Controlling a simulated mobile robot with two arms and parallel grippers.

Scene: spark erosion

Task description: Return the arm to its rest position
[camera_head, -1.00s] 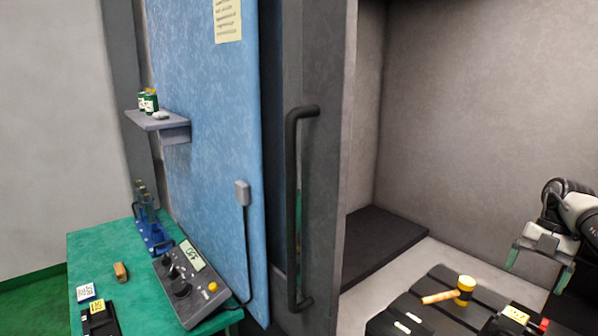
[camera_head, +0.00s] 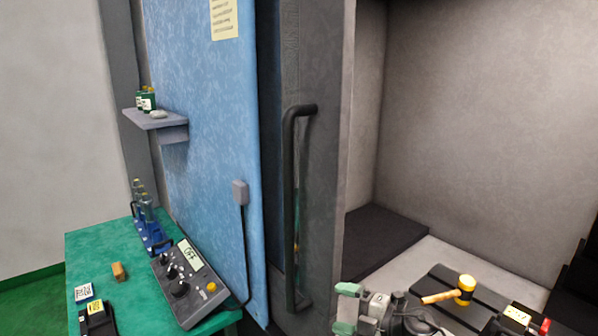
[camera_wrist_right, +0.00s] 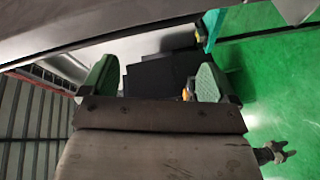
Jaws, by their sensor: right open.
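My right gripper (camera_head: 346,308) is at the bottom of the head view, in front of the open chamber and left of the dark slotted block. Its two green-tipped fingers are apart and nothing is between them. In the right wrist view the gripper (camera_wrist_right: 155,80) also shows open and empty, with a dark surface and green floor beyond it. Part of my right arm is cut off by the bottom edge of the head view. My left gripper is not in view.
A yellow-headed mallet (camera_head: 464,287) lies on the dark slotted block (camera_head: 440,277). A door with a black handle (camera_head: 291,205) stands left of the chamber. A green table (camera_head: 98,243) at left holds a control box (camera_head: 186,290). A small shelf (camera_head: 157,121) is above.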

